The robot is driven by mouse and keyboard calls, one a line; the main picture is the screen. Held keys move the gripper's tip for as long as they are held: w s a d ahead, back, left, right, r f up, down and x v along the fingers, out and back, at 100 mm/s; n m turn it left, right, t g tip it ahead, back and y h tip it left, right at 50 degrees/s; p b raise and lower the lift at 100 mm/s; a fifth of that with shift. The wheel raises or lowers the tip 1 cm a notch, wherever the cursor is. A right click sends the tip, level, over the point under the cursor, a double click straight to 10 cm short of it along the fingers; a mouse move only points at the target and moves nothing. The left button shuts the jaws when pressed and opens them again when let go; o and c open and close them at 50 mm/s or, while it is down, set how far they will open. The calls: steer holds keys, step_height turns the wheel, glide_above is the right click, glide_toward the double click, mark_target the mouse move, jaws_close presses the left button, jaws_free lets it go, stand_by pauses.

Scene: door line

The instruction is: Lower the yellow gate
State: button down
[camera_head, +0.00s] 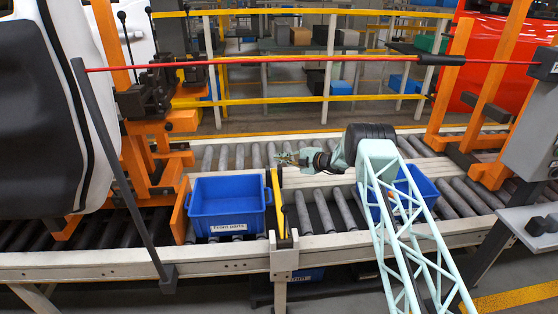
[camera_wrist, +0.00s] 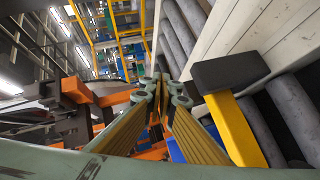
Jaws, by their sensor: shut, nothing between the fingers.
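The yellow gate (camera_head: 279,208) is a narrow yellow bar with a dark block at its far end. It seems to stand up from a mount on the conveyor's front rail, just right of a blue bin. In the wrist view the gate (camera_wrist: 238,130) is at the right, with its dark block (camera_wrist: 230,70) large and close. My gripper (camera_head: 284,159) is just above the gate's upper end in the head view, pointing left. In the wrist view my gripper (camera_wrist: 165,90) is shut and empty, its fingertips left of the dark block, with a gap between them.
A blue bin (camera_head: 228,222) labelled "Fixed parts" sits on the rollers left of the gate. Another blue bin (camera_head: 420,183) is partly behind my arm.

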steer(key=shift+r, duration=0.55)
step_height(320, 180, up, 2)
steer(key=d+r+p, duration=0.1)
steer(key=d+r, duration=0.6)
steer(key=shift+w, duration=0.45)
steer(key=shift+a, duration=0.1)
